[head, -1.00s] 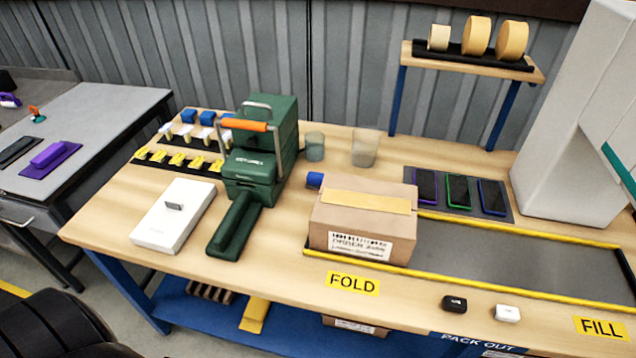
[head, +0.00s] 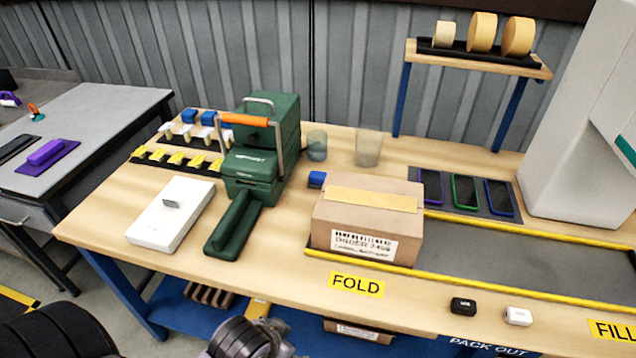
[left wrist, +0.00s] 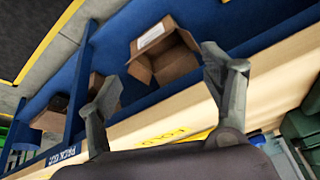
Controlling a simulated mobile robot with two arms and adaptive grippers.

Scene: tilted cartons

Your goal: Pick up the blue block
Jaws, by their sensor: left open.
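A small blue block (head: 317,179) sits on the workbench behind the left rear corner of the closed carton (head: 366,222), partly hidden by it. Two more blue pieces (head: 188,116) stand in the rack at the back left, one beside the other. In the left wrist view my left gripper (left wrist: 160,95) is open, with nothing between its fingers, and faces the bench's front edge and lower shelf. In the head view part of my left arm (head: 245,338) shows at the bottom edge. The blue block is not seen in the left wrist view. My right gripper is not in view.
A green press (head: 262,150) with an orange handle and a white box (head: 172,212) stand left of the carton. Two clear cups (head: 368,148) stand behind it. The yellow-edged belt (head: 530,265) lies to the right. An open carton (left wrist: 165,55) sits on the lower shelf.

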